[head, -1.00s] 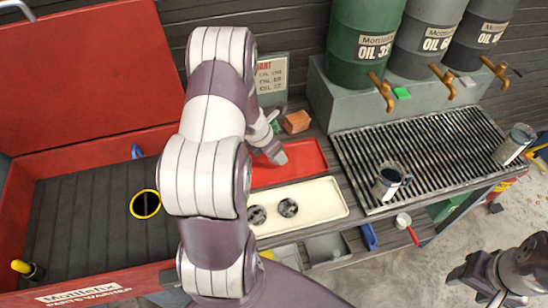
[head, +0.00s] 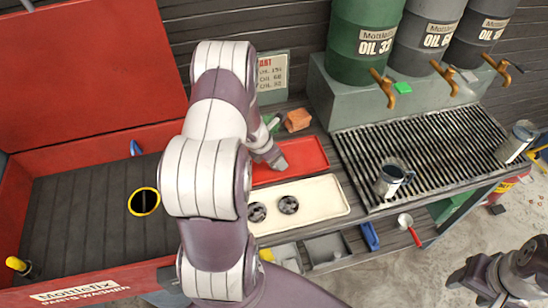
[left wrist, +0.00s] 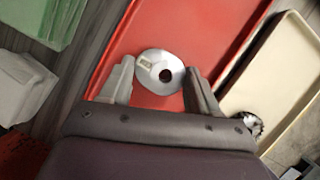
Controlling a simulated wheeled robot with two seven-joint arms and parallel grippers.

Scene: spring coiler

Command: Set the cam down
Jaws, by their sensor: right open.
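The cam (left wrist: 150,70) is a shiny silver disc with a dark hole and a small pale label. In the left wrist view it lies on the red tray (left wrist: 190,25). My left gripper (left wrist: 161,68) is over the tray with one finger on each side of the cam and a small gap showing beside it. In the head view the left gripper (head: 277,162) is low at the red tray (head: 308,157), and the cam is hidden there. My right gripper (head: 472,282) is open and empty at the lower right, away from the bench.
A cream tray (head: 325,197) with two dark round parts sits beside the red tray. An orange block (head: 297,120) lies behind it. A slatted grate (head: 430,150) holds mugs under the oil drums. A red parts washer (head: 100,60) stands at left.

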